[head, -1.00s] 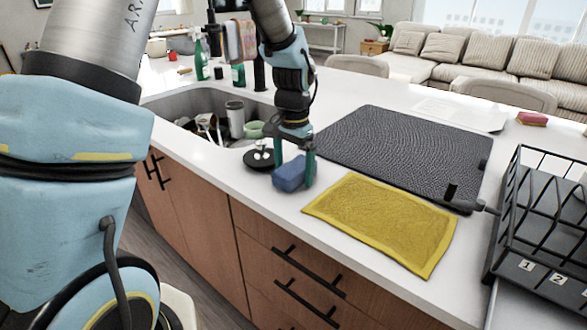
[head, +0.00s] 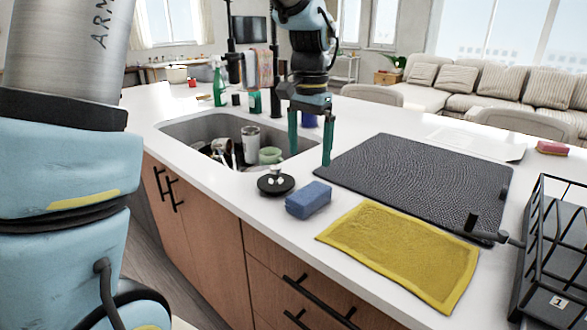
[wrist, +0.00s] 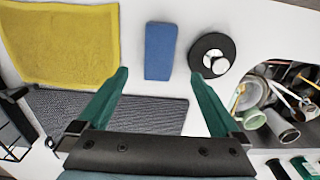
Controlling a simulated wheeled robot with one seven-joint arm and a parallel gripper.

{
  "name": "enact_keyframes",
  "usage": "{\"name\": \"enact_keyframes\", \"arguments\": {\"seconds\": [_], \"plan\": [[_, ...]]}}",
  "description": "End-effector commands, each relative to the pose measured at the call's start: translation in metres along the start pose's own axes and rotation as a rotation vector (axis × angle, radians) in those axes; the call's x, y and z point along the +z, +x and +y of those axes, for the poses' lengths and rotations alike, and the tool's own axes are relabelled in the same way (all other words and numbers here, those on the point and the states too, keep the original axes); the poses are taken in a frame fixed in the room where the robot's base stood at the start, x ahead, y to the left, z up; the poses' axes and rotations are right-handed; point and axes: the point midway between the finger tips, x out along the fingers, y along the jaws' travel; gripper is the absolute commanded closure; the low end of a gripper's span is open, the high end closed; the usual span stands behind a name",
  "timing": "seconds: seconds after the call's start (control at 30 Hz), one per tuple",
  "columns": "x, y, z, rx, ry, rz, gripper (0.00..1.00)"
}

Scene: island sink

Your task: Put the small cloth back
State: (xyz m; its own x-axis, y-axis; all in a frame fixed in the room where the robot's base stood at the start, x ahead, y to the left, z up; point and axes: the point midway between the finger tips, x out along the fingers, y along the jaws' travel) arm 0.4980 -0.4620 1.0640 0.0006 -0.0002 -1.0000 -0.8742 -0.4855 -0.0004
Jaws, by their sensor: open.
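A yellow cloth (head: 405,255) lies flat on the white counter near its front edge; it also shows at the upper left of the wrist view (wrist: 65,45). Small cloths (head: 265,68) hang from a dark stand behind the sink, partly hidden by the arm. My gripper (head: 310,158) is open and empty, raised above the counter between the sink and the black mat. A blue sponge (head: 308,200) lies on the counter in front of it and left of the yellow cloth. In the wrist view the sponge (wrist: 160,50) lies ahead of the open fingers, apart from them.
The sink (head: 200,128) holds cups and utensils. A black round stopper (head: 276,184) lies beside the sponge. A black textured mat (head: 415,175) lies behind the yellow cloth. A black rack (head: 560,250) stands at right. Green bottles (head: 219,88) stand behind the sink.

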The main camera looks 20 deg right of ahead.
Motion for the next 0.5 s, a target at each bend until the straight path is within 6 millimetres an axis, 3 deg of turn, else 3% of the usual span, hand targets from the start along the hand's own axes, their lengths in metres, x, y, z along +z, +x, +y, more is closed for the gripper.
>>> {"name": "enact_keyframes", "arguments": {"seconds": [0.17,0.27,0.37,0.5], "plan": [[0.001,-0.002,-0.001,0.000,-0.004,0.000,0.00],[0.016,0.004,-0.017,-0.003,-0.064,0.005,0.00],[0.057,0.018,-0.052,-0.010,-0.210,0.022,0.00],[0.142,0.044,-0.098,-0.027,-0.498,0.060,0.00]]}}
